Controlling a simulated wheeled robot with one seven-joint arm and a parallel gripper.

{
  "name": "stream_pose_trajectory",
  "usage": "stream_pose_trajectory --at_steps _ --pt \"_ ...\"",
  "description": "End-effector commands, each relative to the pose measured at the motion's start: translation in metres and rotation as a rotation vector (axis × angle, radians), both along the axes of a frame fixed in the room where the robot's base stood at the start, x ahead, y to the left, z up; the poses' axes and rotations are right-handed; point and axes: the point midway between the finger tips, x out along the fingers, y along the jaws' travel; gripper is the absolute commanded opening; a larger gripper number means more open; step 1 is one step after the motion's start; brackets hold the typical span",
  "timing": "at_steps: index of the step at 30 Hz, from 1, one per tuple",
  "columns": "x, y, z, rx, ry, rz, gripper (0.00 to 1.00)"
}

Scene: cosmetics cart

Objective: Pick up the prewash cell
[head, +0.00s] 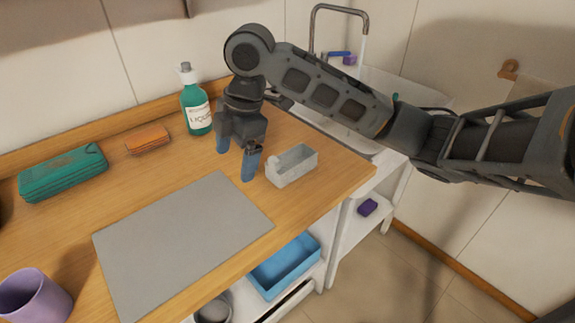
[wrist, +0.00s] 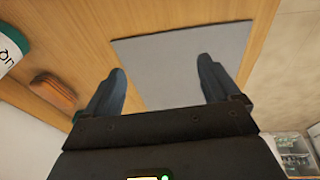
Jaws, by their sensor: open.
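No object in view is labelled as the prewash cell, and I cannot tell for sure which one it is. A small pale grey open box (head: 292,167) stands on the wooden counter near its right edge, perhaps the cell. My gripper (head: 236,160) points down over the counter just left of this box, its blue fingers spread and empty. In the wrist view, my gripper (wrist: 162,70) shows a clear gap between the fingers, with the flat grey mat (wrist: 185,60) beyond them. The mat also shows in the head view (head: 180,240).
A green bottle (head: 197,110) stands behind my gripper. An orange block (head: 148,139) and a green case (head: 63,172) lie left of it. A purple cup (head: 35,297) is front left. A blue bin (head: 285,265) sits below the counter. The sink's tap (head: 338,12) is behind. The mat is clear.

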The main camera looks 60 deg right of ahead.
Motion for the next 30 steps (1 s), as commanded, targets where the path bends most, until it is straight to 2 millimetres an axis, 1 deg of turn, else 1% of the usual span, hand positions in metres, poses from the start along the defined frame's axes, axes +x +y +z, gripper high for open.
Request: stream_pose_trajectory --at_steps 1,3,6,7,11,19,25,27,30 --pt "-0.010 -0.022 0.002 -0.051 0.045 0.004 0.89" --pt "-0.022 -0.043 0.002 -0.097 0.102 0.011 0.89" --pt "-0.034 -0.061 0.004 -0.137 0.153 0.016 0.89" --pt "-0.036 -0.064 0.003 -0.144 0.162 0.018 0.89" --pt "-0.040 -0.070 -0.004 -0.154 0.181 0.019 0.89" --pt "-0.042 -0.071 -0.030 -0.152 0.178 0.019 0.89" --pt "-0.046 -0.074 -0.060 -0.150 0.179 0.019 0.89" --pt "-0.046 -0.074 -0.067 -0.153 0.177 0.018 0.89" --pt "-0.046 -0.074 -0.073 -0.153 0.176 0.018 0.89"
